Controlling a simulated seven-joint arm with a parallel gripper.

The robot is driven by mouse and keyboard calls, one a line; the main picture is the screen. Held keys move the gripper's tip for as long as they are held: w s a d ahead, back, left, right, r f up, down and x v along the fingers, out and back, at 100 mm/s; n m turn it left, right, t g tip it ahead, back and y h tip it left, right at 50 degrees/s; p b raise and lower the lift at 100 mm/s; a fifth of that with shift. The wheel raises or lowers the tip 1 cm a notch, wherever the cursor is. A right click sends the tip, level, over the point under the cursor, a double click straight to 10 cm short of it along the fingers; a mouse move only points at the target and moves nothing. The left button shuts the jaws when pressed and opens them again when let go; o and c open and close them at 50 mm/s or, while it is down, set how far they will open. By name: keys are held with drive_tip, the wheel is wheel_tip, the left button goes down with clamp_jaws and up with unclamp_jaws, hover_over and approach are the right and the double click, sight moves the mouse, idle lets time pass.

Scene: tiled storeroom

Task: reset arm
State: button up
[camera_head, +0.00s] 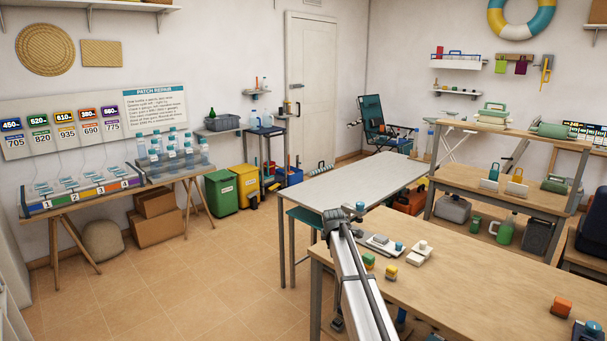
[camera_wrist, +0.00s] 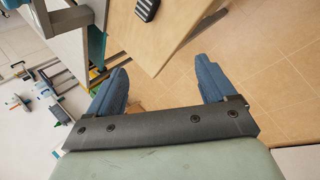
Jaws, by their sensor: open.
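In the wrist view my gripper (camera_wrist: 161,80) shows two blue fingers spread wide apart, with nothing between them but the wooden table's edge and tiled floor beyond. In the head view my arm (camera_head: 359,280) rises from the bottom, in front of the near wooden table (camera_head: 470,275). Its far end is by that table's left corner; the fingers cannot be made out clearly there. The wooden table top (camera_wrist: 175,30) also shows in the wrist view, with a small black ribbed object (camera_wrist: 147,9) on it.
Small blocks, including a yellow one (camera_head: 390,272) and an orange one (camera_head: 561,307), lie on the near table. A bare grey table (camera_head: 365,185) stands behind it. A shelf unit (camera_head: 505,192) is at right. Open tiled floor (camera_head: 225,285) lies to the left.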

drive_tip(key=s+a+n+t+y, duration=0.1)
drive_tip(key=s+a, duration=0.2)
drive_tip(key=a, duration=0.9)
drive_tip(key=s+a+n+t, duration=0.1)
drive_tip(key=s+a+n, duration=0.15)
drive_tip(key=a, duration=0.95)
drive_tip(key=s+a+f+y, duration=0.1)
drive_tip(key=s+a+f, duration=0.3)
drive_tip(key=s+f, duration=0.1)
drive_tip(key=s+d+f+m+g+h, duration=0.1)
drive_tip(key=s+d+f+m+g, duration=0.15)
drive_tip(key=s+d+f, duration=0.6)
drive_tip(key=s+d+f+m+g+h, duration=0.15)
drive_tip(key=s+d+f+m, duration=0.35)
drive_tip(key=s+f, duration=0.6)
drive_tip(key=s+d+f+m+g, duration=0.3)
drive_tip(key=s+d+f, duration=0.5)
drive_tip(key=f, duration=0.4)
drive_tip(key=s+d+f+m+g, duration=0.3)
drive_tip(key=s+d, duration=0.1)
drive_tip(key=s, duration=0.8)
drive_tip(key=s+d+f+m+g+y, duration=0.1)
drive_tip(key=s+d+f+m+g, duration=0.2)
drive_tip(key=s, duration=0.9)
drive_tip(key=s+d+f+m+g, duration=0.2)
drive_tip(key=s+d+f+m, duration=0.1)
drive_tip(key=s, duration=1)
drive_tip(key=shift+d+m+g, duration=0.4)
drive_tip(key=shift+d+m, duration=0.3)
drive_tip(key=shift+d, duration=0.4)
